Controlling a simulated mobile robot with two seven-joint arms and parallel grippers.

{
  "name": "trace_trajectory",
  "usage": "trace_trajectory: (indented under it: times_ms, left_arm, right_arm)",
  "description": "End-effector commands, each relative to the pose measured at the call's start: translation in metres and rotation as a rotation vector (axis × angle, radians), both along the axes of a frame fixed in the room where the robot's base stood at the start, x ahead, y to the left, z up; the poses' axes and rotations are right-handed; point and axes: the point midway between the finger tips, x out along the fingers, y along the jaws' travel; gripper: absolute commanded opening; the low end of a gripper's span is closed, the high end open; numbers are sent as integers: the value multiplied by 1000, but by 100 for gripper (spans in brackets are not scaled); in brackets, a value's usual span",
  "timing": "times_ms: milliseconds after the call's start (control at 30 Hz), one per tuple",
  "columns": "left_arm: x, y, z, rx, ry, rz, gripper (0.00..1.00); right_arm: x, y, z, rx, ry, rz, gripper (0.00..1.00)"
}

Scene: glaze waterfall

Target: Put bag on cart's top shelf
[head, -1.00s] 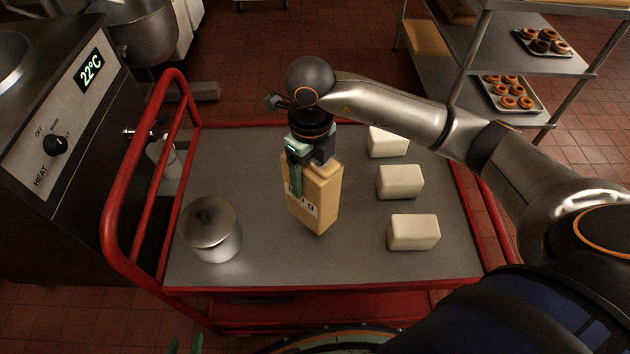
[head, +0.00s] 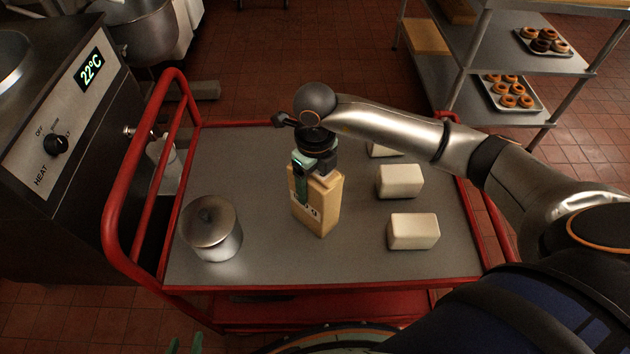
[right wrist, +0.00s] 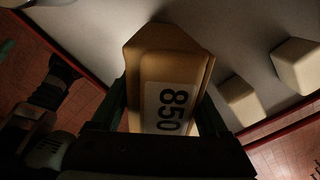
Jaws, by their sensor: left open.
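The tan bag (head: 318,206) with a white label is upright over the middle of the red cart's grey top shelf (head: 270,262). Its bottom is at or very near the shelf; I cannot tell if it touches. My right gripper (head: 309,180) comes from above and is shut on the bag's upper part. In the right wrist view the bag (right wrist: 172,60), marked 850, sits between both fingers of the right gripper (right wrist: 165,108). My left gripper (head: 185,345) shows only its green fingertips at the bottom edge, open and empty, away from the bag.
A lidded metal pot (head: 212,232) stands left of the bag. Pale blocks (head: 400,181) line the shelf's right side, one partly hidden by my arm. A heater unit (head: 60,130) is left of the cart. A rack with doughnut trays (head: 512,94) stands at back right.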

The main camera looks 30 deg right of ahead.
Motion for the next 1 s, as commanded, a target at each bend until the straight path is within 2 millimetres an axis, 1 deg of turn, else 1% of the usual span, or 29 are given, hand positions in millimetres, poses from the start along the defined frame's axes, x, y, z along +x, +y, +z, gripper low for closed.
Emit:
trace_trajectory:
  times_ms: [33, 100, 200, 433, 500, 567, 667, 900, 1000]
  left_arm:
    - [0, 0, 0, 0, 0, 0, 50]
    - [0, 0, 0, 0, 0, 0, 50]
    - [0, 0, 0, 0, 0, 0, 50]
    - [0, 0, 1, 0, 0, 0, 50]
    - [0, 0, 4, 0, 0, 0, 50]
    - [0, 0, 3, 0, 0, 0, 50]
    - [0, 0, 2, 0, 0, 0, 50]
    - [0, 0, 0, 0, 0, 0, 50]
    - [0, 0, -1, 0, 0, 0, 50]
  right_arm:
    - [0, 0, 0, 0, 0, 0, 83]
    - [0, 0, 0, 0, 1, -1, 91]
    - [0, 0, 0, 0, 1, -1, 100]
    - [0, 0, 1, 0, 1, -1, 100]
    - [0, 0, 4, 0, 1, -1, 100]
    - [1, 0, 9, 0, -2, 0, 100]
    - [1, 0, 26, 1, -5, 1, 100]
    - [1, 0, 79, 1, -6, 1, 100]
    - [1, 0, 98, -1, -4, -1, 100]
